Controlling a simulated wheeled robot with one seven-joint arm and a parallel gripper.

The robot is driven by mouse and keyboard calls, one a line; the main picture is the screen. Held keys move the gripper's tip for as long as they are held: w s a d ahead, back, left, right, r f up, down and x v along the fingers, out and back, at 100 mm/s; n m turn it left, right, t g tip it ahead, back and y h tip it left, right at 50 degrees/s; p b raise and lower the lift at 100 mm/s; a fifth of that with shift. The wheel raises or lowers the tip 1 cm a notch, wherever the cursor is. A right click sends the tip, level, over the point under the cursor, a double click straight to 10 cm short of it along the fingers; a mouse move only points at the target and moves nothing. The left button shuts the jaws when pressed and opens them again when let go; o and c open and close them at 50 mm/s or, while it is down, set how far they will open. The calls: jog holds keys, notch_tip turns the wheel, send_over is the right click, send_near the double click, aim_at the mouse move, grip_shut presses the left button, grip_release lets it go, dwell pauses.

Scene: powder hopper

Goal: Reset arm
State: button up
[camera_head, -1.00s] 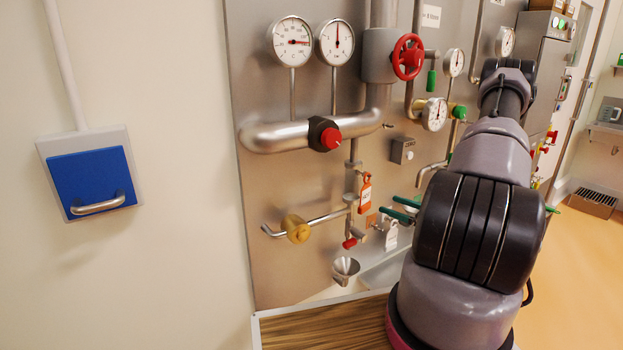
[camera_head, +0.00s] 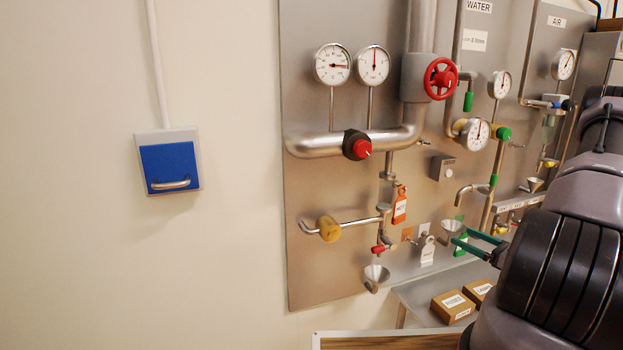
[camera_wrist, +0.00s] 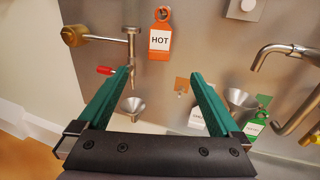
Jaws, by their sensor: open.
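My gripper (camera_wrist: 164,92) shows in the wrist view with its two green fingers spread wide and nothing between them. It faces the metal panel (camera_wrist: 205,45), apart from it. In the head view my gripper (camera_head: 476,242) shows at the right, in front of the panel's lower part, with its green fingers partly seen. My arm fills the right edge of the head view and hides part of the panel behind it.
The panel carries gauges (camera_head: 332,64), a red handwheel (camera_head: 440,79), a red knob (camera_head: 357,145), a yellow knob (camera_head: 329,229) and an orange HOT tag (camera_wrist: 160,40). A funnel (camera_wrist: 132,107) hangs low. Small boxes (camera_head: 452,306) sit below. A blue-fronted box (camera_head: 168,167) is on the bare wall.

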jog(key=s+a+r+n+g+y, duration=0.1)
jog(key=s+a+r+n+g, duration=0.2)
jog(key=a+r+n+g, duration=0.6)
jog(key=s+a+r+n+g+y, duration=0.1)
jog(key=s+a+r+n+g, duration=0.2)
jog(key=a+r+n, duration=0.65)
jog(key=s+a+r+n+t+h, duration=0.2)
jog(key=s+r+n+t+h, duration=0.2)
jog(key=s+r+h, duration=0.6)
jog(key=shift+s+r+n, duration=1.15)
jog(key=shift+s+r, duration=1.35)
jog(key=shift+r, duration=2.2)
